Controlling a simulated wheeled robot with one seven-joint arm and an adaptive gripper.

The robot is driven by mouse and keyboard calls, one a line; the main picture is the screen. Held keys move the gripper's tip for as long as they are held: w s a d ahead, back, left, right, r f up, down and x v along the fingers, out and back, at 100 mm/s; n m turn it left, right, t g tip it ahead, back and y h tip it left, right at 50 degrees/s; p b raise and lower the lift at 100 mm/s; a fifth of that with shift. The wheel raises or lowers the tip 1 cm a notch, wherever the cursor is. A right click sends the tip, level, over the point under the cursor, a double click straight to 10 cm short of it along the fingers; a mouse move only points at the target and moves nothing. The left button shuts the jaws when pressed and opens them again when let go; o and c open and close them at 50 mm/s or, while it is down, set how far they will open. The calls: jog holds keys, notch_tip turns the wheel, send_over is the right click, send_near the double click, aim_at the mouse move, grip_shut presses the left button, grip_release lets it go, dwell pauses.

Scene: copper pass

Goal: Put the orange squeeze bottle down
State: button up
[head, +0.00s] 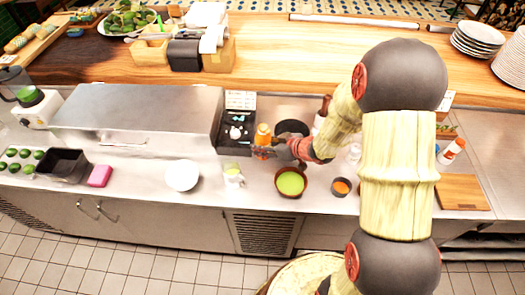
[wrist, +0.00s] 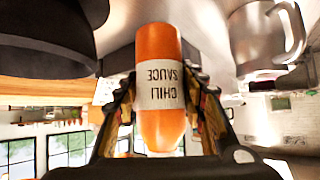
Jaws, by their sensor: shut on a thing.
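The orange squeeze bottle (head: 263,133) is in my gripper (head: 270,151) over the steel counter (head: 215,195), in front of the black scale-like device. In the wrist view the bottle (wrist: 158,115) stands between the two fingers (wrist: 160,118), its white label reading "CHILI SAUCE" upside down. The fingers close on both sides of it. The bottle looks about upright in the head view. My gripper and arm hide its lower part there, and I cannot tell whether its base touches the counter.
A bowl of green soup (head: 290,183) stands just in front of my gripper, with a small orange-filled bowl (head: 341,187) to its right. A white cup (head: 233,174) and white bowl (head: 182,176) are left. A dark pan (head: 291,127) is behind. A metal mug (wrist: 262,38) shows in the wrist view.

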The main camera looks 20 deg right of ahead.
jog(key=shift+w+a+f+b, duration=0.15)
jog(key=shift+f+b, duration=0.15)
jog(key=shift+f, duration=0.6)
jog(key=shift+w+d+f+b, duration=0.15)
jog(key=shift+f+b, duration=0.15)
jog(key=shift+f, duration=0.6)
jog(key=shift+a, duration=0.1)
jog(key=shift+f, duration=0.2)
jog(key=o, duration=1.4)
jog(key=shift+o, duration=0.5)
